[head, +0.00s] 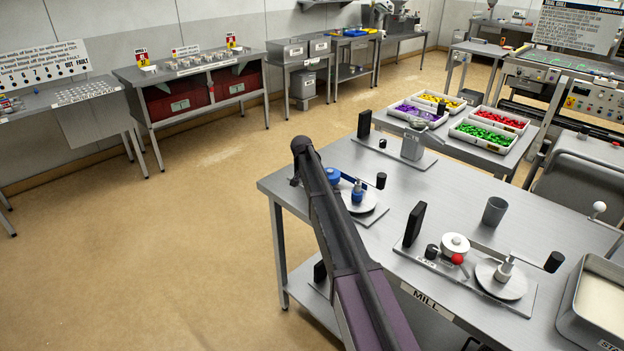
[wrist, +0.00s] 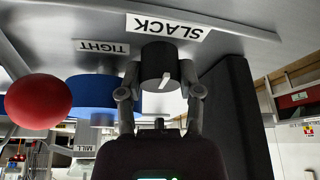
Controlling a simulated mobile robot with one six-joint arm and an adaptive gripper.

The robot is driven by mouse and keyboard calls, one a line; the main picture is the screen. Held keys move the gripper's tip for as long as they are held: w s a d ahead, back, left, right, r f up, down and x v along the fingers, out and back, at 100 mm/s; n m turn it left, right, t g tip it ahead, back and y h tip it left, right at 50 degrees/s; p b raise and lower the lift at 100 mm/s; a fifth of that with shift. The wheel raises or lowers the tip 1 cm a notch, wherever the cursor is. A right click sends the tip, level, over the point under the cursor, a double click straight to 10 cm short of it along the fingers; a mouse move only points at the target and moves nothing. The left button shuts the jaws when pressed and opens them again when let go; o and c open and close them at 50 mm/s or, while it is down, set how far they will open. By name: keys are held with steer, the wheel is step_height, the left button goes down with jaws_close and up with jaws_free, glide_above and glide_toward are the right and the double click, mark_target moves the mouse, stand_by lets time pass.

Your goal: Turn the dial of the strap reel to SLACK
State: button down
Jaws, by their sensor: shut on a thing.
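The dial is a black round knob (wrist: 158,57) with a white pointer mark, upper middle in the wrist view, which is upside down. My gripper (wrist: 160,78) is shut on it, one finger on each side. The SLACK label (wrist: 168,27) is just above the knob in the picture. The reel's blue drum (wrist: 95,88) is left of the knob. In the head view, my arm hides the dial; the blue drum (head: 333,175) shows behind it.
A red ball (wrist: 38,101) is left of the drum and a black upright plate (wrist: 230,110) stands close right of my gripper. On the steel table (head: 450,205) are a similar MILL unit (head: 455,245), a grey cup (head: 494,211) and a tray (head: 600,300).

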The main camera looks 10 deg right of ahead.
stand_by(0.3)
steer(key=shift+c, duration=1.3)
jaws_free()
steer(key=shift+n, duration=0.3)
